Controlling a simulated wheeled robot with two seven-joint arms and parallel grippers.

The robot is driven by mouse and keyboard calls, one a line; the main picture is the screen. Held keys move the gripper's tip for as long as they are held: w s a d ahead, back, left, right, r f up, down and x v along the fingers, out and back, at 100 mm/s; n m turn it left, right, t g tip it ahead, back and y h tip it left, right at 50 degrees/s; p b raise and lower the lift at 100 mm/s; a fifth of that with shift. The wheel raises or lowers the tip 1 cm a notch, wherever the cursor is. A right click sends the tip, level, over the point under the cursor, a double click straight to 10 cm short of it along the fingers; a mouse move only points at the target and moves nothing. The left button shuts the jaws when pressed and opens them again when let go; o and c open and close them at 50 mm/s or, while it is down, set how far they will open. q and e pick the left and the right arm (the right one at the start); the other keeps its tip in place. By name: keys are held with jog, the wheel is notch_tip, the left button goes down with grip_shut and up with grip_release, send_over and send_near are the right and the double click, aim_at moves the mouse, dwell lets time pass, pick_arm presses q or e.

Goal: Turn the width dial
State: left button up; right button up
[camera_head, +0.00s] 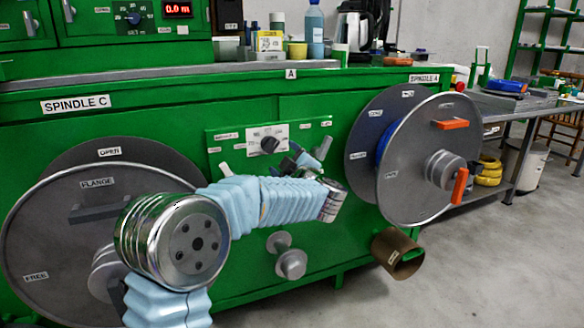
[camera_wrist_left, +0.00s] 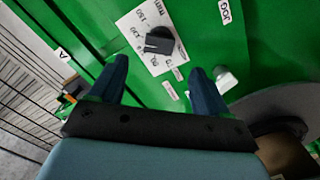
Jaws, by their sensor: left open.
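The width dial (camera_head: 268,144) is a dark knob on a white scale plate on the green panel between the two spindles. The dial also shows in the left wrist view (camera_wrist_left: 158,42), beyond the fingertips, with printed numbers beside it. My left gripper (camera_head: 296,155) is just right of and slightly below the dial in the head view. In the left wrist view my left gripper (camera_wrist_left: 159,68) has its two dark blue fingers spread, with nothing between them. The fingers appear apart from the dial. My right gripper is not in view.
Spindle A (camera_head: 420,165) with its grey flange stands right of the panel, and the spindle C flange (camera_head: 60,250) stands left. A silver knob (camera_head: 290,263) projects below the panel. Bottles and a kettle crowd the ledge above. Open floor lies at right.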

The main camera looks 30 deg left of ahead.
pick_arm(q)
jog(key=v, duration=0.5)
dwell(0.3)
